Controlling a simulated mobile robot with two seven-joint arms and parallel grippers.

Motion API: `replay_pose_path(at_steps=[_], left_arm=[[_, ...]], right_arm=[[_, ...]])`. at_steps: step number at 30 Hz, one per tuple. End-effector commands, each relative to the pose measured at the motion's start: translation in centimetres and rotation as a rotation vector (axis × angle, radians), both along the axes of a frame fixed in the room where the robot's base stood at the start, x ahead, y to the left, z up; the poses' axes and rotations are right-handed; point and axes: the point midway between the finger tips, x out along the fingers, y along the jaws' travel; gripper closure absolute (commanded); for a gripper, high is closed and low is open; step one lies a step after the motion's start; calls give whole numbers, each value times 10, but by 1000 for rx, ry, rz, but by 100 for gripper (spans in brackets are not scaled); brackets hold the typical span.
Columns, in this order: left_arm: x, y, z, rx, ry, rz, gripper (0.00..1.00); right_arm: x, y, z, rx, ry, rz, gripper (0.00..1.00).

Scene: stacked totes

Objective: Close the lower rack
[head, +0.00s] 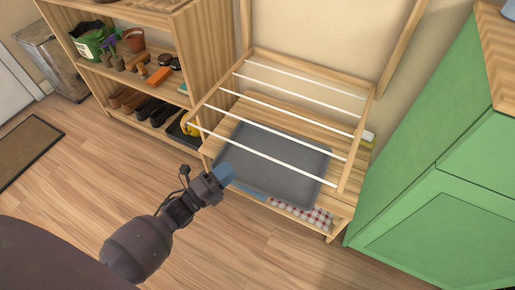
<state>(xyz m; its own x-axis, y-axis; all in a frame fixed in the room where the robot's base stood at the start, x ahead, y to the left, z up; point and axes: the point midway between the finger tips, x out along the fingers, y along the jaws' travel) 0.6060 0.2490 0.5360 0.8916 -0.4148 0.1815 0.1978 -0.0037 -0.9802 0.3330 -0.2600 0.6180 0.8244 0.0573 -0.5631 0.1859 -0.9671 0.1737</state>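The lower rack (357,143) is a wooden frame with several white rods. It stands folded out from the wall over a wooden slatted stand, its front end toward me. My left gripper (224,174) has blue fingertips and is in front of the rack's front left part, over the left edge of the grey tray. I cannot tell whether it touches anything, or whether its fingers are apart. My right gripper is out of view.
A grey tray (262,180) lies under the rods, with a checked cloth (316,216) below it. A wooden shelf (215,35) with shoes and pots stands left, a green cabinet (440,225) right. A doormat (28,148) lies far left. The floor in front is clear.

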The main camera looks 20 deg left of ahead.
Motion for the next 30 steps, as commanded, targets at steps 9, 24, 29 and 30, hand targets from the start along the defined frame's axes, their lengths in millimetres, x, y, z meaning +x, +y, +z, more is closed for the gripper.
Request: replay_pose_path(at_steps=[9, 24, 29, 30], left_arm=[[47, -22, 8, -2, 2, 0, 67], [86, -40, 18, -3, 3, 0, 67], [86, -40, 18, -4, 3, 1, 67], [86, -40, 18, -4, 3, 1, 67]], right_arm=[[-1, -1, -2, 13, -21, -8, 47], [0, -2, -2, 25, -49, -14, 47], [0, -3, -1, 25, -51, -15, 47], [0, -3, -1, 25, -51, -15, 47]])
